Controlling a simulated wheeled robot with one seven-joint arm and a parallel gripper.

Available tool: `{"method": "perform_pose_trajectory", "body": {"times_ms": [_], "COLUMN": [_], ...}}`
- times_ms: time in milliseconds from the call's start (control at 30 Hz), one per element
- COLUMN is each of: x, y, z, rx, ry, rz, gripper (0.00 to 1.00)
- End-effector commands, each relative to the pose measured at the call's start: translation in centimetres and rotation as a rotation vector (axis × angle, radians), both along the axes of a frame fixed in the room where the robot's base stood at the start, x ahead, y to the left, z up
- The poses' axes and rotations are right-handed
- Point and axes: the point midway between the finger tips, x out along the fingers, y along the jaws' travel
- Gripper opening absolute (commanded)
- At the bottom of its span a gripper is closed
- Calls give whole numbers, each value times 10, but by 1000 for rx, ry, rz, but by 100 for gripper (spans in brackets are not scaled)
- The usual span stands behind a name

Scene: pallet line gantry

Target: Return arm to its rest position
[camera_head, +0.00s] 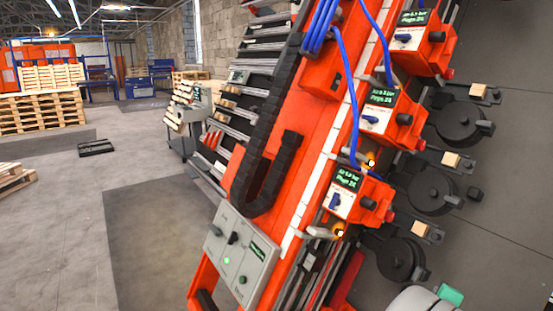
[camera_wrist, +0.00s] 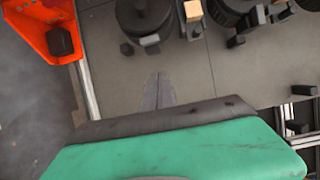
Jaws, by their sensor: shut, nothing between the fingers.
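My gripper (camera_wrist: 158,92) shows in the wrist view as a narrow grey tapered shape beyond a dark edge and a broad green body. Its fingers are together with nothing held. It hangs over a bare grey surface, apart from the round black units above it in the picture. In the head view, part of my arm, white with a green piece, shows at the bottom right; the fingertips are out of that view.
An orange gantry beam (camera_head: 293,131) with blue hoses and orange control boxes (camera_head: 359,196) crosses the head view. Round black units (camera_head: 431,191) line its right side. A grey control panel (camera_head: 240,255) stands at the beam's lower end.

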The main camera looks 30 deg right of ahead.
Motion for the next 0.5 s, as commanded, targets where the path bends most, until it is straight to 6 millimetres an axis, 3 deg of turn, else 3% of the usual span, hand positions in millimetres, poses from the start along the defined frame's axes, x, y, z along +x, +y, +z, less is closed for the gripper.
{"method": "perform_pose_trajectory", "body": {"times_ms": [333, 500], "x": [59, 97], "y": [44, 83], "z": [16, 28], "rx": [-20, -49], "ry": [160, 287], "rz": [207, 371], "gripper": [0, 0]}}
